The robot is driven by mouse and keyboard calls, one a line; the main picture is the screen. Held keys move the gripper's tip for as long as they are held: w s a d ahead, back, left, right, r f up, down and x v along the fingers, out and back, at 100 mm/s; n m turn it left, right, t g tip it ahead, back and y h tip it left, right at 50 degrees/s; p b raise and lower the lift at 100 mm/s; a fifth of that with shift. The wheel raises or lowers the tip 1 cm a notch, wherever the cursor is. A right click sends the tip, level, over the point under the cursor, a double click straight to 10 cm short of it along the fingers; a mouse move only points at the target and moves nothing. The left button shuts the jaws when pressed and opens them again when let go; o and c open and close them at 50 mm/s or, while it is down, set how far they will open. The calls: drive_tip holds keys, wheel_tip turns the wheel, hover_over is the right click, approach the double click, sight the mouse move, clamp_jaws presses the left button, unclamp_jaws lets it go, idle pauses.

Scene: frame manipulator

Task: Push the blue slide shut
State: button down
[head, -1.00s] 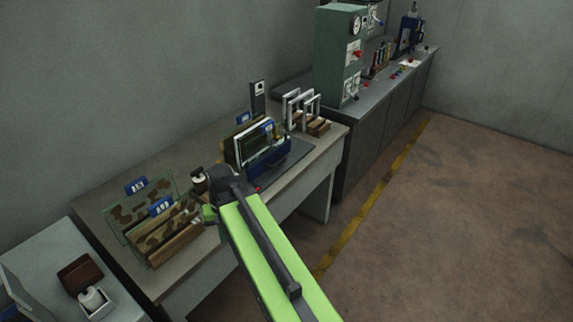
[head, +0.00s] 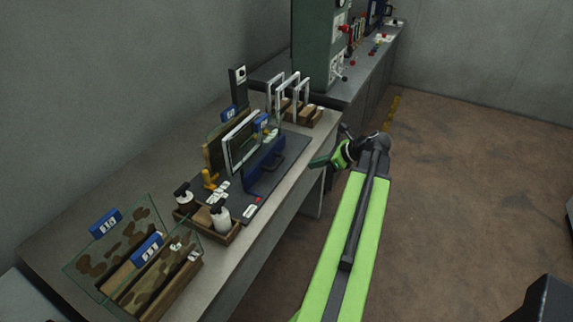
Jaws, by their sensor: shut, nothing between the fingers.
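The fingers are shut and empty.
Camouflage panels in clear holders (head: 125,250) are nearer on the bench. White frames (head: 289,92) and a green cabinet (head: 318,45) stand behind.

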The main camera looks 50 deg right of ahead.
drive_tip(key=b+x, duration=0.1)
drive_tip(key=x, duration=0.2)
drive_tip(key=w+r+b+x, duration=0.1)
drive_tip(key=b+x, duration=0.1)
drive_tip(key=x, duration=0.2)
drive_tip(key=b+x, duration=0.2)
drive_tip(key=x, duration=0.2)
drive_tip(key=shift+w+r, duration=0.1)
drive_tip(key=shift+w, duration=0.25)
drive_tip(key=shift+w+a, duration=0.2)
drive_tip(key=shift+w, duration=0.25)
